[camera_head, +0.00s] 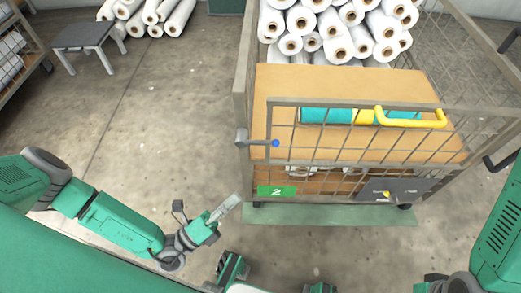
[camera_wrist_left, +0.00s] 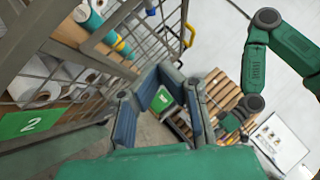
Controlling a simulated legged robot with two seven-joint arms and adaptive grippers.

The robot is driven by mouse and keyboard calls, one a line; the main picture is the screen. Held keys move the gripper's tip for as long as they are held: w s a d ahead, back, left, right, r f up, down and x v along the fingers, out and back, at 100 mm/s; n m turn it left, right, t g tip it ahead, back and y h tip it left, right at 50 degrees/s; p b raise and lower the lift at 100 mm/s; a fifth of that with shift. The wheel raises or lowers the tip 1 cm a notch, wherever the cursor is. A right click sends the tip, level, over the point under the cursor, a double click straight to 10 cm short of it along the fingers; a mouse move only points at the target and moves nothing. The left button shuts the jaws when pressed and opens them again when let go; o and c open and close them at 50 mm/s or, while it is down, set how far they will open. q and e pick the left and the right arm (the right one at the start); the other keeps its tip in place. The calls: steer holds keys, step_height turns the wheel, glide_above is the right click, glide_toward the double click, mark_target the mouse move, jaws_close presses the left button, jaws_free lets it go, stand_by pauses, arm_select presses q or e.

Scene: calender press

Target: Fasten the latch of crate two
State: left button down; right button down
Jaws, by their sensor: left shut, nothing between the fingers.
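Crate two (camera_head: 248,90) is a grey mesh cage trolley with a green label (camera_head: 277,191) marked 2; the label also shows in the left wrist view (camera_wrist_left: 30,123). A latch with a blue knob (camera_head: 276,143) sits at the left end of the mesh front gate (camera_head: 340,150). Its bar runs from the left corner post to the knob. My left gripper (camera_head: 232,203) is shut and empty, below and left of the label, apart from the crate. Its fingers (camera_wrist_left: 165,78) fill the middle of the left wrist view.
Teal and yellow rolls (camera_head: 326,116) lie on the brown board (camera_head: 350,85), with white rolls (camera_head: 330,25) behind. A grey stool (camera_head: 83,37) stands at the far left. The floor left of the crate is clear.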

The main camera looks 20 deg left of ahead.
arm_select(q)
steer(key=shift+w+a+f+n+t+y, duration=0.15)
steer(key=shift+a+f+n+t+y, duration=0.15)
steer(key=shift+a+t+y, duration=0.25)
steer(key=shift+a+r, duration=0.1)
steer(key=shift+w, duration=0.1)
steer(key=w+a+r+b+x, duration=0.1)
steer(key=a+b+x, duration=0.1)
steer(key=x, duration=1)
steer(key=shift+w, duration=0.2)
